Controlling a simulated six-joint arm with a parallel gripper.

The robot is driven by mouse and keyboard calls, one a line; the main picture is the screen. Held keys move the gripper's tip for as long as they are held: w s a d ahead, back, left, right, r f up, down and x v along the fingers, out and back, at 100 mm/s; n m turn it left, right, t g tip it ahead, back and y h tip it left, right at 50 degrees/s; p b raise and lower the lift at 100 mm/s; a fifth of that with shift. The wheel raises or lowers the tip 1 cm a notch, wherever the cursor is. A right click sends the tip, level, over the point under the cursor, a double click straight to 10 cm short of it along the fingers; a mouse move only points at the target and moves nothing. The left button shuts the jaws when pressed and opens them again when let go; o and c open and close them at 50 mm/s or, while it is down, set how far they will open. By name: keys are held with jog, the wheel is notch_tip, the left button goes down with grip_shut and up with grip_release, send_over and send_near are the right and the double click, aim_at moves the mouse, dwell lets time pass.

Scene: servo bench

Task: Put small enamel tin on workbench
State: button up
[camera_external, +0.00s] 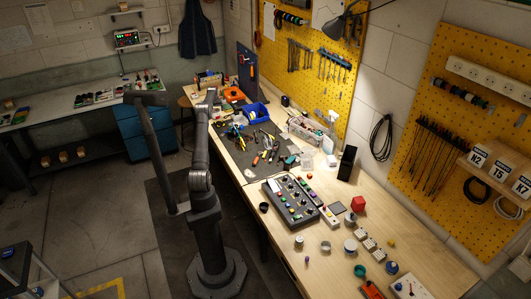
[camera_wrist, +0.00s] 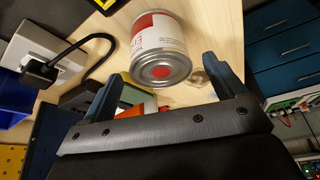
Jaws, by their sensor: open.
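A small tin (camera_wrist: 158,42) with a red and white label and metal rims shows in the wrist view, with a red dot on its round end face. It is between and just beyond the fingers of my gripper (camera_wrist: 163,68), which are apart, with no grip on it visible. A pale wooden surface (camera_wrist: 112,35) lies behind the tin. I cannot make out the tin there.
A blue bin (camera_external: 256,113) and an orange item (camera_external: 234,94) sit close to my gripper on the bench. Tools lie on a dark mat (camera_external: 236,158). A button panel (camera_external: 290,201) and small blocks crowd the near half. Bare wood shows along the bench front.

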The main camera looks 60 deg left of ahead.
aim_at(215, 110)
jog(key=v, duration=0.6)
jog(key=shift+r, duration=0.4)
jog(key=shift+d+f, duration=0.1)
jog(key=shift+d, duration=0.05)
jog(key=x, duration=1.1)
jog(key=shift+f, duration=0.4)
jog(key=shift+a+r, duration=0.2)
jog(key=shift+r, duration=1.75)
jog(key=shift+f, duration=0.1)
